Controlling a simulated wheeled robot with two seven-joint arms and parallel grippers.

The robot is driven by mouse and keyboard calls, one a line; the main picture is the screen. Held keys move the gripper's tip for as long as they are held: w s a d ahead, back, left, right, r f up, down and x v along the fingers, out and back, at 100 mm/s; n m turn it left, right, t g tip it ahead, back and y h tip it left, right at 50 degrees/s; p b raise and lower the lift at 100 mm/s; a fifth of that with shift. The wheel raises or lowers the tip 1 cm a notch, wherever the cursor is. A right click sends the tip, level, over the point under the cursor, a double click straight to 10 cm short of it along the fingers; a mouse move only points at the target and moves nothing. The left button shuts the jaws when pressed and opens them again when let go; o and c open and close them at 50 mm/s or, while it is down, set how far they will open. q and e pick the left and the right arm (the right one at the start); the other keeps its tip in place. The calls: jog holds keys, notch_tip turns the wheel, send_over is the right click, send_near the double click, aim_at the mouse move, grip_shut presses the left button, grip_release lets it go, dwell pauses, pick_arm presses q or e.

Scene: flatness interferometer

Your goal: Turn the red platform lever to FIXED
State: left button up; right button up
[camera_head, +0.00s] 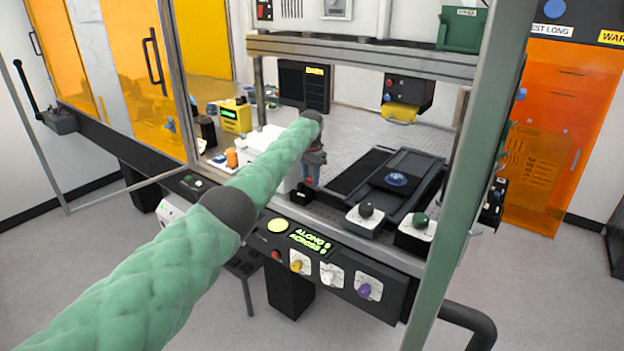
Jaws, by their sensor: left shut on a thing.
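My left arm, in a green quilted sleeve, reaches from the lower left over the front rail into the frame. My left gripper (309,178) is small in view at the arm's dark end, pointing down beside the dark platform. It is shut, with a small bit of red at its fingertips, which I take to be the red platform lever. Most of the lever is hidden, and I cannot read its position or a FIXED label. The dark platform (423,168) bears a round blue-topped piece (396,179). My right gripper is not in view.
A front control panel (340,262) carries yellow, white and purple knobs and a lit display. A green-grey post (455,190) rises at the right. A yellow device (236,116) stands at the back left.

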aim_at(310, 178)
pick_arm(q)
jog(key=shift+w+a+r+n, duration=0.1)
jog(key=shift+w+n, duration=0.05)
jog(key=shift+n, duration=0.25)
jog(key=shift+w+n, duration=0.1)
jog(key=shift+n, duration=0.2)
jog(key=shift+a, duration=0.1)
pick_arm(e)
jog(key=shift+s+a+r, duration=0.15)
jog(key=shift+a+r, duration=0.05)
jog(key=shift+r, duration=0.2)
pick_arm(q)
jog(key=o, duration=0.8)
jog(key=shift+o, duration=0.9)
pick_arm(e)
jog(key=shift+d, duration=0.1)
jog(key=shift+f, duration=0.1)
pick_arm(q)
jog(key=shift+r, duration=0.2)
jog(key=shift+r+b, duration=0.35)
jog(key=shift+b, duration=0.05)
notch_tip(310, 178, up, 7)
jog(key=shift+f+b, duration=0.15)
jog(key=shift+b, duration=0.85)
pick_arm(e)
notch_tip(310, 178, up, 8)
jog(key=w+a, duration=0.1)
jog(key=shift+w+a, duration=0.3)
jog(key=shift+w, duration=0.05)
